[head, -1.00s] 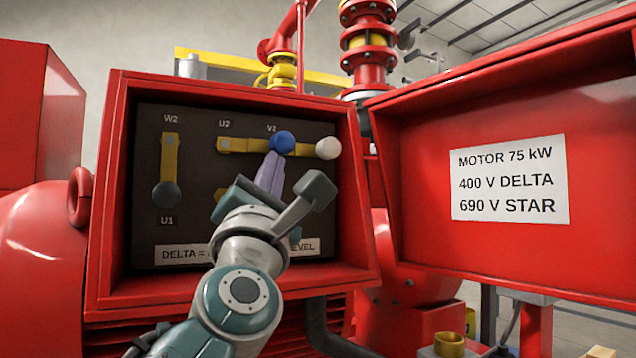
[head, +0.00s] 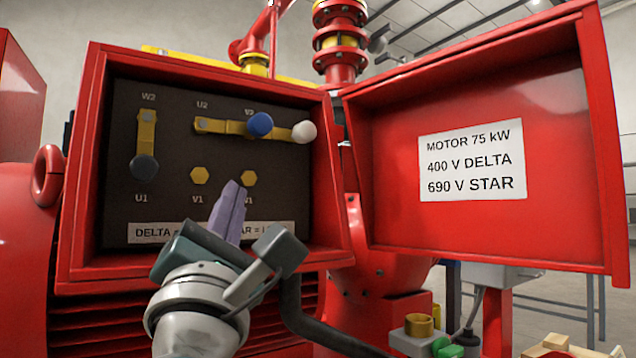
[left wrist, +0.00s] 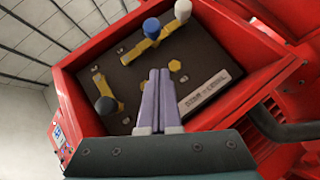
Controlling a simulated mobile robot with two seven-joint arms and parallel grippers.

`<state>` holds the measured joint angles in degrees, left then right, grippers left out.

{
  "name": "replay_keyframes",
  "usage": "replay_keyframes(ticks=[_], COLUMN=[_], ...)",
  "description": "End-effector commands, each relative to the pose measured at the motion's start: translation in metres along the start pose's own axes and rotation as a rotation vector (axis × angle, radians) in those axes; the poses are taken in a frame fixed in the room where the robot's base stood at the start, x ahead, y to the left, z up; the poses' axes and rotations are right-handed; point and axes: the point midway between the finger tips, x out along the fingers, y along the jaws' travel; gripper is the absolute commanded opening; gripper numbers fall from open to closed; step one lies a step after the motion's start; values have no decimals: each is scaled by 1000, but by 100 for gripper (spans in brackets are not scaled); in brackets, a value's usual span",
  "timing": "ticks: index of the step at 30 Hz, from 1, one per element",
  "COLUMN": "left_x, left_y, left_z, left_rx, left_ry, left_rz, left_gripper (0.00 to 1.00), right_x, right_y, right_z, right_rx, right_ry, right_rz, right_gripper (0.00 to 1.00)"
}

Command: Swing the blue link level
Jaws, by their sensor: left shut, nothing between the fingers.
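The blue link (head: 229,127) is a yellow bar with a blue knob (head: 260,124). It lies level from the U2 stud to the V2 stud inside the red terminal box, with its knob at the V2 end. The knob also shows in the left wrist view (left wrist: 151,26). My left gripper (head: 236,184) has lilac fingers, shut and empty, in front of the lower terminal row. It is below the blue knob and apart from it. The fingers cover part of the DELTA/STAR label (head: 270,232). My right gripper is not in view.
A link with a white knob (head: 304,131) lies level to the right of V2. A link with a dark knob (head: 144,167) hangs upright from W2 to U1. The red box (head: 80,190) walls surround the panel. The open door (head: 370,190) stands at right.

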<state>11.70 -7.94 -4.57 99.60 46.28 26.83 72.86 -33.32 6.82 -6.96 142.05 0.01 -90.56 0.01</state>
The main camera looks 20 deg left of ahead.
Motion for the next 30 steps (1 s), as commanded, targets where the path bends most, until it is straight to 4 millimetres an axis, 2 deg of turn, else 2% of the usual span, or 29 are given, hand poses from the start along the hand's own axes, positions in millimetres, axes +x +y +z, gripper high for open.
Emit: replay_keyframes(ticks=[3,9,24,27,29,30], left_x=[-22,-38,-38,-33,-29,-25], left_y=[-2,-2,-2,0,0,0], left_z=[-1,0,1,12,26,38], left_rx=[2,2,3,45,114,180], left_ry=[0,0,-2,-22,-55,-88], left_rz=[-3,0,-1,-38,-98,-153], left_gripper=[0,0,0,0,0,0], right_x=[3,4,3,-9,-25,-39], right_y=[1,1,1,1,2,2], right_z=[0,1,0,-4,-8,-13], right_rx=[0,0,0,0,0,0], right_ry=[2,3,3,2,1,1], right_rz=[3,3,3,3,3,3], right_gripper=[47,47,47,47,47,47])
